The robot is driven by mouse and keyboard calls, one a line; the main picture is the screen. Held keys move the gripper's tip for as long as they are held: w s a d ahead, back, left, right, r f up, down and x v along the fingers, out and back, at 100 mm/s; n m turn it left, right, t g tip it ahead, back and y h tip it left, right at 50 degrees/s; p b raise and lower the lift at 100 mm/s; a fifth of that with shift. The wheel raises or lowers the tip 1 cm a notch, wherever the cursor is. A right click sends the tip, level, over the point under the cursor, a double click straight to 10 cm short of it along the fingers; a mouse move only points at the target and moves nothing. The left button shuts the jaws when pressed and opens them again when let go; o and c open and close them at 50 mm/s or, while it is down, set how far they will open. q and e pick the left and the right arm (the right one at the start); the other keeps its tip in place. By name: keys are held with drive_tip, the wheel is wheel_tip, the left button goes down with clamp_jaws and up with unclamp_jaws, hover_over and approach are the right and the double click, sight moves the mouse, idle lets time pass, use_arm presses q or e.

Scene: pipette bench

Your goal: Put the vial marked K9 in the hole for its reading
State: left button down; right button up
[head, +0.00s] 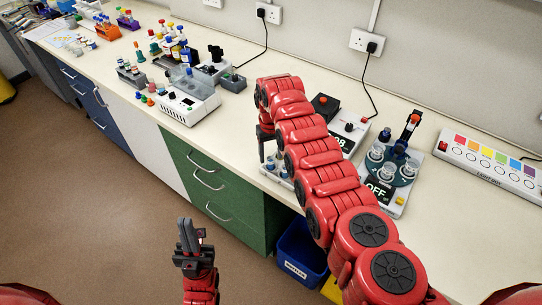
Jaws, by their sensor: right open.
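No marking K9 can be read on any vial. My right gripper (267,145) hangs open at the bench's front, over the left edge of a white device (269,172) with small glass pieces, mostly hidden by my arm. My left gripper (188,237) is over the floor, away from the bench, its two dark fingers close together; whether they touch is unclear. A white light box (490,165) at the right has a row of coloured squares and round holes.
A device reading OFF (383,190) carries clear glass vessels on a teal plate. A white instrument (187,100), bottles (180,50) and racks (107,28) stand farther left. A blue bin (300,255) is below the bench. Bare bench lies in front of the light box.

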sight(271, 170)
wheel_tip(271, 170, up, 10)
drive_tip(key=b, duration=0.3)
drive_tip(key=shift+f+b, duration=0.25)
drive_tip(key=shift+b, duration=0.05)
